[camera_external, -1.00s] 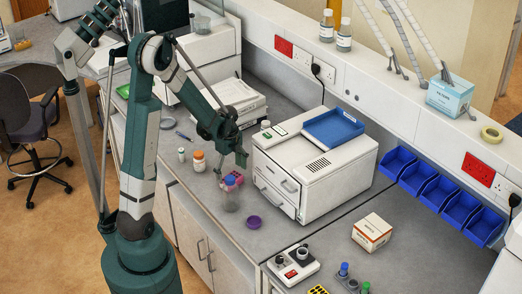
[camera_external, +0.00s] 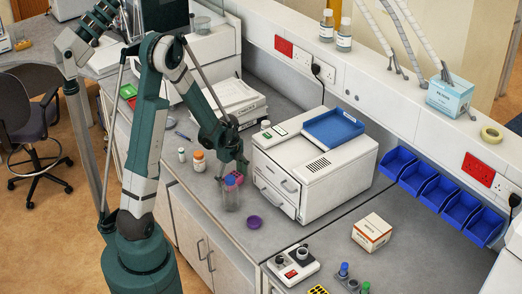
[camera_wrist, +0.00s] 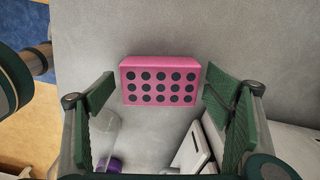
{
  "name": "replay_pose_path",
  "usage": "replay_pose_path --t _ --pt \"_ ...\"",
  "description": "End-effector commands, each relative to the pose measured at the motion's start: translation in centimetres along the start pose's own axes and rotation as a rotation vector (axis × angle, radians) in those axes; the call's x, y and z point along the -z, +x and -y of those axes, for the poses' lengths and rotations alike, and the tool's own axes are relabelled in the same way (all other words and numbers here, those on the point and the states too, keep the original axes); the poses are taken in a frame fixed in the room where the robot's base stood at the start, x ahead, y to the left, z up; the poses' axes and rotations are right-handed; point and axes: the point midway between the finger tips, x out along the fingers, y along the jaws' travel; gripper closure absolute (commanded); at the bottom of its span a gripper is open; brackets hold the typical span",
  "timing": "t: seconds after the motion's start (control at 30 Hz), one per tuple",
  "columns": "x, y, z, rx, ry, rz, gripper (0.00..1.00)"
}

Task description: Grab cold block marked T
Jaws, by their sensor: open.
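A pink block (camera_wrist: 160,66) with rows of dark round holes lies on the grey bench. It shows between and beyond my gripper's (camera_wrist: 158,96) two green fingers in the wrist view. No letter T can be read on it. In the external view, the pink block (camera_external: 238,178) is partly hidden by my gripper (camera_external: 232,170), which hangs just above it. My gripper is open and empty, with a finger to each side of the block in the wrist view.
A clear jar (camera_external: 231,198) stands in front of the block, with a purple lid (camera_external: 254,221) nearby. A white machine (camera_external: 310,170) is close on the right. An orange-brown bottle (camera_external: 198,161) and small white bottle (camera_external: 182,155) stand to the left.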

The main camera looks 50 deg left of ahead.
Motion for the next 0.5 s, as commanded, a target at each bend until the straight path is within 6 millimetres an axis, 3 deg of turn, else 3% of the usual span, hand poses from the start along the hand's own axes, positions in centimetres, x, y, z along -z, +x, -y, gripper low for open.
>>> replay_pose_path --t 0.5 --pt "0.00 0.68 -0.03 0.000 0.000 0.000 0.22"
